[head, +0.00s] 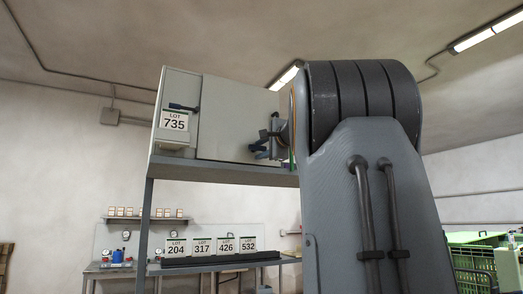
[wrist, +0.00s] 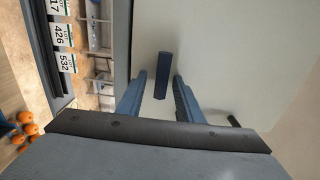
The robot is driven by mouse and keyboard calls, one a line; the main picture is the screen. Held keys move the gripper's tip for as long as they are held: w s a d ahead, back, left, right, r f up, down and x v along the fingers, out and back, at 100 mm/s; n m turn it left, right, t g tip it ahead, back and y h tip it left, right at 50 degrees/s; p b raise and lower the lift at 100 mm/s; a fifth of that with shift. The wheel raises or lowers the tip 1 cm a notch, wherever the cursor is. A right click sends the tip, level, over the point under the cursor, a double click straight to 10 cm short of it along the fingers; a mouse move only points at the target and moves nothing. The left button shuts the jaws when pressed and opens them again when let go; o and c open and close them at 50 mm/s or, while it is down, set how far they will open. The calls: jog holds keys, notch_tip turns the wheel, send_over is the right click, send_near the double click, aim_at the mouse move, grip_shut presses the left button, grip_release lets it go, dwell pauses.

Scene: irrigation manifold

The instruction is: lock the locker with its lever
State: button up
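The locker (head: 228,115) is a pale grey box on a raised shelf, with a wide door and a narrow left section. A dark blue lever (head: 184,107) lies nearly level on that left section, close to the door seam. My gripper (head: 262,150) is in front of the right, lower part of the door. In the wrist view my gripper (wrist: 158,98) is open, its two fingers spread. A dark blue bar (wrist: 162,75) shows in the gap between them, apart from both. I cannot tell whether it is the same lever. My arm hides the locker's right end.
A white label reading LOT 735 (head: 174,121) is on the locker below the lever. The grey shelf (head: 225,172) carries the locker. Lower down are several lot cards (head: 202,247) on a dark rail. Green crates (head: 475,240) stand at the right. Orange balls (wrist: 25,122) show in the wrist view.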

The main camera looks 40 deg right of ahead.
jog(key=b+v, duration=0.2)
jog(key=v, duration=0.5)
jog(key=shift+s+b, duration=0.4)
jog(key=shift+a, duration=0.1)
